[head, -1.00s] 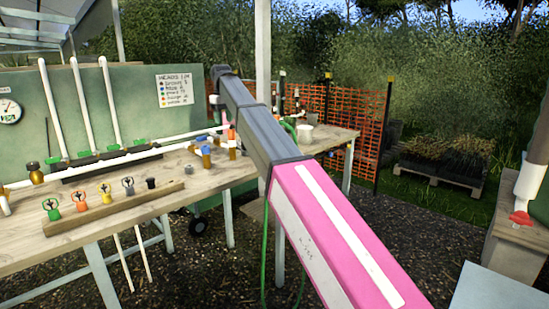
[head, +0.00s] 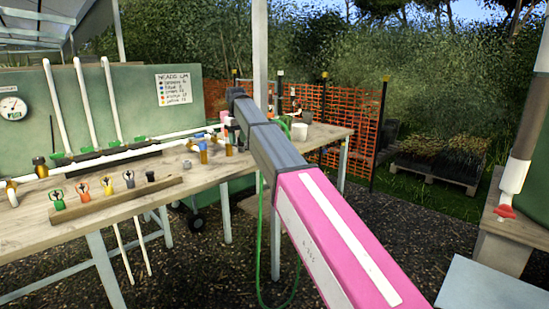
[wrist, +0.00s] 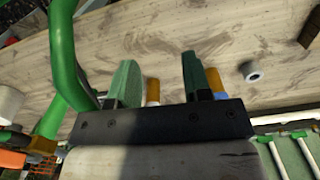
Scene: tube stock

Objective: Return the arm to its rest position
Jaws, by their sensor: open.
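My arm, with a pink link and dark grey links, reaches from the bottom right of the head view to above the workbench (head: 215,173). Its far end is over the bench, near upright fittings at the bench's back right. My gripper (wrist: 160,70) shows in the wrist view with its two dark green fingers apart. Nothing is visibly held between them. Orange-and-white fittings (wrist: 153,88) show behind and beside the fingers, against the bench top. In the head view the gripper is mostly hidden by the arm and too small to make out.
A green hose (wrist: 62,45) loops close to the gripper's left in the wrist view. A small grey ring (wrist: 250,72) lies to its right. A rail with several coloured heads (head: 120,203) and white pipes (head: 110,165) lie on the bench. A post (head: 260,55) stands behind the arm.

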